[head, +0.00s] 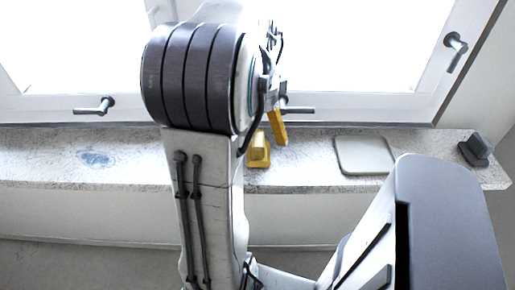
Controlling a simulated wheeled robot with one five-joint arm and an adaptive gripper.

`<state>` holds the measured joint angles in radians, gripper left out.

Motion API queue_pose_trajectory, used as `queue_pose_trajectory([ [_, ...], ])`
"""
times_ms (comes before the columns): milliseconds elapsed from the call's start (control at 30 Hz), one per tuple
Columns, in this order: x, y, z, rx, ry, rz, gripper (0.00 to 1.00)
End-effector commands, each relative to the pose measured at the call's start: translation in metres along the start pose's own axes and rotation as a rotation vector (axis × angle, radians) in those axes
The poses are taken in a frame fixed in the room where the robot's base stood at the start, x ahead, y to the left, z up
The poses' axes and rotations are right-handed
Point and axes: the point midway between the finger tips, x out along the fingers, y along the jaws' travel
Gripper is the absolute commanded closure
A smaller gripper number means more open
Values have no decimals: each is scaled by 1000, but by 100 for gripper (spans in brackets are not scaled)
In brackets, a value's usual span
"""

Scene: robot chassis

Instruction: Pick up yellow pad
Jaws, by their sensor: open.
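A small yellow block-like thing, which looks like the yellow pad (258,152), sits on the speckled window sill just right of my arm. Its left part is close to the arm's edge and may be partly hidden. My gripper (277,126) is mostly hidden behind my arm's big dark joint. One yellow finger shows, pointing down, above and slightly right of the pad. The other finger is hidden. The gripper is open, and I see nothing held in it. A gap in the picture separates the visible finger from most of the pad; whether they touch is unclear.
The speckled sill (310,172) runs below a bright window. A flat pale square tray (364,155) lies right of the pad, and a dark grey object (475,150) stands at the right end. A bluish patch (95,158) lies at left. Window handles (95,106) jut out above the sill.

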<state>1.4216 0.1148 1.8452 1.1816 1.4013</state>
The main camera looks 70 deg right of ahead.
Motion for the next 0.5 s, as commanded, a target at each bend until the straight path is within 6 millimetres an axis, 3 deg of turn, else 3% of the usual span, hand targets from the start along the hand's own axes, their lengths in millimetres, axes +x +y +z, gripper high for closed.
queue_pose_trajectory([
  [300,37,1,-2,-1,-1,3,3],
  [500,48,0,-2,-2,0,0,3],
])
